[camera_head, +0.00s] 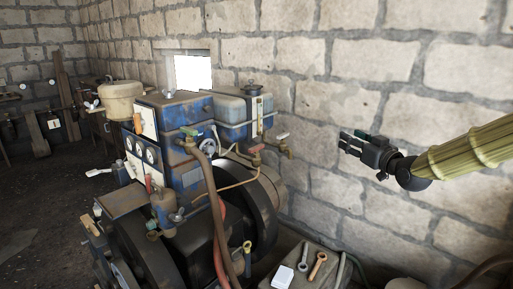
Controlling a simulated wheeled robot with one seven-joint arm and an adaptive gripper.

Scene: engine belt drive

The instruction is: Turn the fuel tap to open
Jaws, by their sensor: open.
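A blue engine (180,165) stands left of centre with a grey-blue tank (240,112) at its back right. Several small taps show on it, and I cannot tell for sure which is the fuel tap. One with a red handle (257,148) sits below the tank, by a thin copper pipe.
A stone block wall (370,75) runs behind the engine. A large dark flywheel (262,210) and hoses are below the taps. A box top (325,262) at the lower right bears wrenches and a white card. Space between my gripper and the taps looks clear.

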